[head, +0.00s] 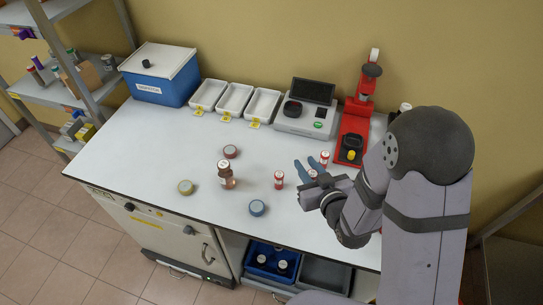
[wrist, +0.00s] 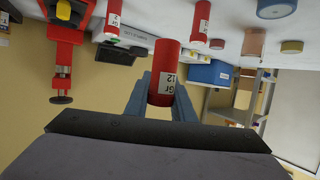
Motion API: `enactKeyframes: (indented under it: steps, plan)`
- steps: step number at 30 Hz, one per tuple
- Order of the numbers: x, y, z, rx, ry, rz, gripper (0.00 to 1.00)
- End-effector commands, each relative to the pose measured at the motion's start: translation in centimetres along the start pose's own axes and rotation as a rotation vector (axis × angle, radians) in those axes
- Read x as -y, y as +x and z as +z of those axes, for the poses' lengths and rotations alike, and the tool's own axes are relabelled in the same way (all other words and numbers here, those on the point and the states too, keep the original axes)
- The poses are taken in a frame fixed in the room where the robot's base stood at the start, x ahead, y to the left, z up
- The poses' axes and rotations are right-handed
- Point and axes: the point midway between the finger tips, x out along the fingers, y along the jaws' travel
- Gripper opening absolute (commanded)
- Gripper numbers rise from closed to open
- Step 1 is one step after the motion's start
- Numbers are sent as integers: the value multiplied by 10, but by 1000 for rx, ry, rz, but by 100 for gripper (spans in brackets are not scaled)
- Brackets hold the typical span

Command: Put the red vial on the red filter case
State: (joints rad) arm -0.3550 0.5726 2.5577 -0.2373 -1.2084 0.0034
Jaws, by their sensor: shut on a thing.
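My gripper (head: 307,176) is shut on a red vial with a white label (wrist: 166,75), reading "Gr 12" in the wrist view. The gripper's blue fingers (wrist: 161,98) lie on both sides of it. In the head view, fingers mostly hide this vial; I cannot tell whether its bottom touches the table. Two other red vials stand upright nearby, one to the left (head: 279,180) and one behind to the right (head: 324,159). The red filter case (head: 231,151), a low round disc, lies left of my gripper, past the brown bottle's back side. Nothing shows on its top.
A brown bottle (head: 227,176) stands just in front of the red case. A yellow case (head: 186,187) and a blue case (head: 257,208) lie nearer the front edge. White trays (head: 234,100), a grey device (head: 305,118) and a red stand (head: 354,130) line the back.

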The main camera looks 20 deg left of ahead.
Motion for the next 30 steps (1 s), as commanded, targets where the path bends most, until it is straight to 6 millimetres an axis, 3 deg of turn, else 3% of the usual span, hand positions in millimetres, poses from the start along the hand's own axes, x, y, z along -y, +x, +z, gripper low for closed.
enactKeyframes:
  steps: [8,18,30]
  plan:
    - [24,34,-14,-8,-33,-86,0]
    - [98,112,-51,-6,-137,-362,0]
    - [172,178,-78,-3,-237,-640,0]
